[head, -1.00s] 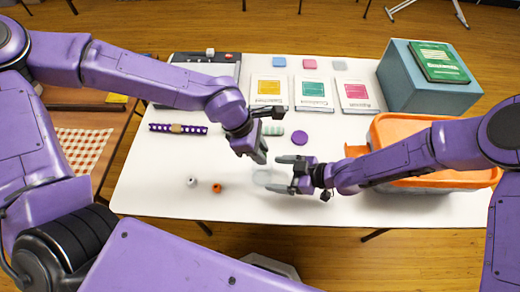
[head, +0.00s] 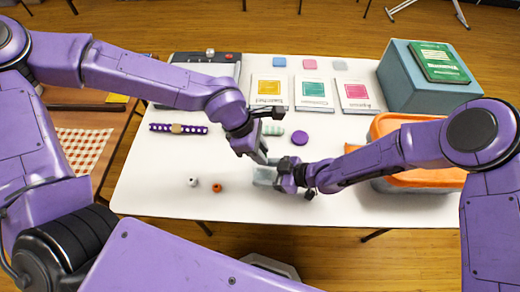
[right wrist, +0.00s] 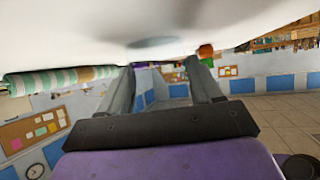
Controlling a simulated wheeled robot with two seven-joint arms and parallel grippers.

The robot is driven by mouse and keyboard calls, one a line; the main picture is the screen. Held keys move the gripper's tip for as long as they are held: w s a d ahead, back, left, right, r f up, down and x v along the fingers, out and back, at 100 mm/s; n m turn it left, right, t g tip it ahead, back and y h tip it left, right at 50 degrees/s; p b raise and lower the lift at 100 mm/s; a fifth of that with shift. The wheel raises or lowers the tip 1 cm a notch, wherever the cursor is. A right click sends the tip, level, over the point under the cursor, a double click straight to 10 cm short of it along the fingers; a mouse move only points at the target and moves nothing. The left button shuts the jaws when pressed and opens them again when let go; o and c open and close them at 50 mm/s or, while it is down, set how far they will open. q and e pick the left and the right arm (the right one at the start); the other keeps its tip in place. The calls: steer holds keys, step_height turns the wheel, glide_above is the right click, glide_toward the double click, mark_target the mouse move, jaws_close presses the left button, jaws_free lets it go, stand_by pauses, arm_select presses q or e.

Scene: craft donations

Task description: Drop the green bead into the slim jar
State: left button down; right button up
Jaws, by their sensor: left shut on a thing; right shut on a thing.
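My left gripper (head: 259,156) points down above the middle of the table, just behind my right gripper. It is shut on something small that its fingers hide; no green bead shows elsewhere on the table. My right gripper (head: 267,177) reaches in from the right, low over the table, and is shut on a clear, pale thing, taken as the slim jar (head: 263,175). The jar's outline is hard to make out. In the right wrist view, the two fingers of my right gripper (right wrist: 165,75) stand apart, with a faint shadow on the table between them.
A white bead (head: 193,182) and an orange bead (head: 217,188) lie left of the grippers. An orange-rimmed bin (head: 430,179) stands right. The front left of the table is clear.

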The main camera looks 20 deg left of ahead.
arm_select(q)
steer(key=shift+f, duration=0.3)
stand_by(0.4)
steer(key=shift+d+f, duration=0.1)
steer(key=shift+f, duration=0.45)
steer(key=shift+f, duration=0.2)
steer(key=shift+f, duration=0.2)
stand_by(0.4)
steer(key=c, duration=0.8)
jaws_free()
